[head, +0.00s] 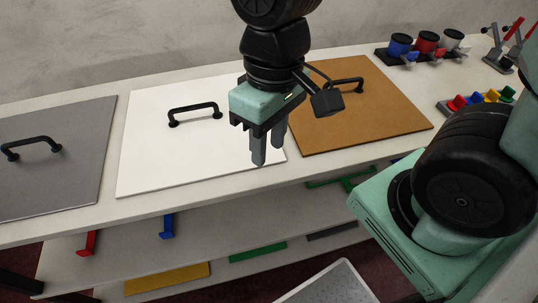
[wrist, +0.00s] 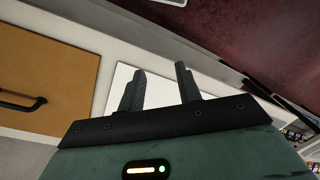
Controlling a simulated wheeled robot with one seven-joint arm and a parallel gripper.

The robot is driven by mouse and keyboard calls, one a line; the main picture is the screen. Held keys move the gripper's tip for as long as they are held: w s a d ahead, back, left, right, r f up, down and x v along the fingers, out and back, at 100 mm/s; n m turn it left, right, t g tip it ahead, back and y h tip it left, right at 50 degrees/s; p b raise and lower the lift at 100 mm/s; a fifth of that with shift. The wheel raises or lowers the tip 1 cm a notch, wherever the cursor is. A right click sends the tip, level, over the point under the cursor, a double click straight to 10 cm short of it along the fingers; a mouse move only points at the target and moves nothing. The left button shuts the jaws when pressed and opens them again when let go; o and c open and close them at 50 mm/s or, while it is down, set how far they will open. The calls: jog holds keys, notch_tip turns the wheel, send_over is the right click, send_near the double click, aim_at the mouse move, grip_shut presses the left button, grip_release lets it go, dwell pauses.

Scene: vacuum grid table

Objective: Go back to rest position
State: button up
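My gripper (head: 267,150) hangs in front of the table, pointing down, over the right edge of the white board. Its two fingers stand apart with nothing between them. In the wrist view the fingers (wrist: 160,88) also show apart and empty. The table (head: 112,200) carries a grey board (head: 60,175), a white board (head: 160,150) and a brown board (head: 375,110), each with a black handle. The brown board (wrist: 45,75) also lies at the left of the wrist view. Part of the white board is hidden behind my gripper.
Blue, red and white cups (head: 427,42) stand in a black holder at the back right. Small coloured knobs (head: 480,100) sit near the right edge. A white tray (head: 330,285) is at the bottom.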

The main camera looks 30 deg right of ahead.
jog(key=s+a+n, duration=0.1)
jog(key=s+n, duration=0.1)
jog(key=s, duration=0.1)
jog(key=shift+a+n+t, duration=0.3)
jog(key=shift+a+n, duration=0.1)
jog(key=shift+r+p, duration=0.8)
jog(key=shift+s, duration=0.1)
